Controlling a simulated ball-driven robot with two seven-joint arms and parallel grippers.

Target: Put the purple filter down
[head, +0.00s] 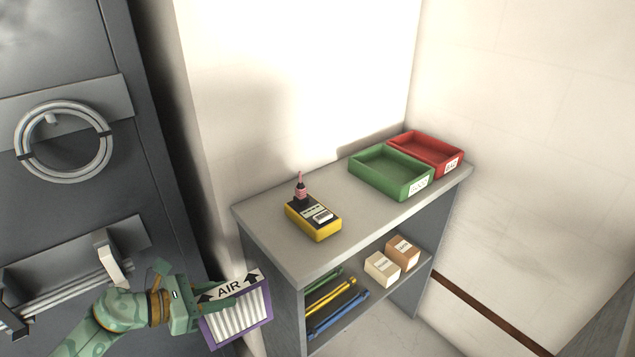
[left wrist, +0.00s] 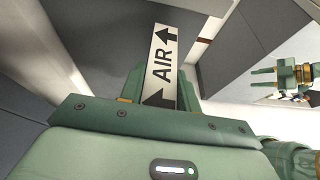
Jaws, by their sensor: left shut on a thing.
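The purple filter (head: 240,318) has a purple frame, white pleats and a white "AIR" strip with arrows pointing up in the head view. My left gripper (head: 222,292) is shut on it, with the fingers along the label strip. The filter is in front of the left end of the grey shelf unit, at the bottom of the head view. In the left wrist view the filter (left wrist: 163,62) shows mainly as its label strip between my fingers. My right gripper (left wrist: 262,79) shows at the right of that view, open and empty.
The grey shelf unit (head: 266,222) carries a yellow meter (head: 314,219), a green tray (head: 391,171) and a red tray (head: 427,152) on top. Its top is clear between meter and trays. Small boxes (head: 382,268) and coloured rods (head: 332,296) lie below. A dark rack (head: 65,190) stands left.

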